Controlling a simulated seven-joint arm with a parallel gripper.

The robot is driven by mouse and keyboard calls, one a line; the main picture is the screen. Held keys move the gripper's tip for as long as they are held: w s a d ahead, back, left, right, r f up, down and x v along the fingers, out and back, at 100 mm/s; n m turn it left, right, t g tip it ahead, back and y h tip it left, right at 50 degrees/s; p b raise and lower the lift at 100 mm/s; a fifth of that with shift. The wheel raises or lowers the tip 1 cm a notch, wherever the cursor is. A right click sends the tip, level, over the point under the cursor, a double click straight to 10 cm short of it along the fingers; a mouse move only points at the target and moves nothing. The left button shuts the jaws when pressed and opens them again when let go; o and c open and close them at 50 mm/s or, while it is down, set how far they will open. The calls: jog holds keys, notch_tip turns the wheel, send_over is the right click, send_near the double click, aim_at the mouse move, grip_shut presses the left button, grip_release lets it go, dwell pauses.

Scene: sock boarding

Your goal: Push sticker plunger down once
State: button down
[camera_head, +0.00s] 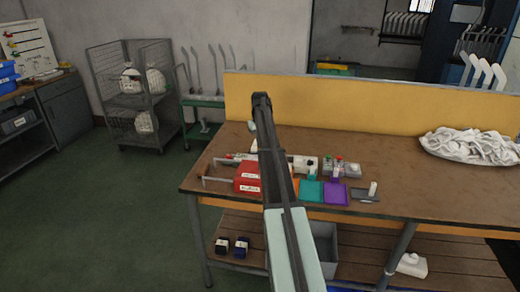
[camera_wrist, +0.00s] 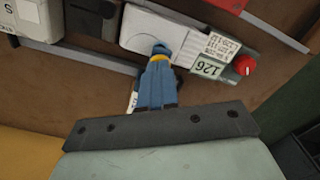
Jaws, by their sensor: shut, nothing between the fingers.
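In the wrist view, my gripper (camera_wrist: 160,48) is shut and empty, its blue fingers with a yellow band meeting at the tip. The tip overlaps a long white device (camera_wrist: 190,38) in the picture; I cannot tell whether it touches it. The device carries a label reading 126 and has a red knob (camera_wrist: 244,65) at its right end. I cannot tell for sure whether this knob is the sticker plunger. In the head view, my arm rises across the workbench (camera_head: 420,190), and the gripper's fingers cannot be made out.
A red box (camera_head: 249,176), a teal tray (camera_head: 310,191) and a purple tray (camera_head: 335,192) lie close beside my arm. A white device with coloured knobs (camera_head: 345,170) stands behind them. White cloth (camera_head: 465,145) is piled at right. A yellow panel (camera_head: 350,110) closes the bench's back.

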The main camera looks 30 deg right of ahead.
dwell(0.4)
jog(key=shift+r, duration=3.45)
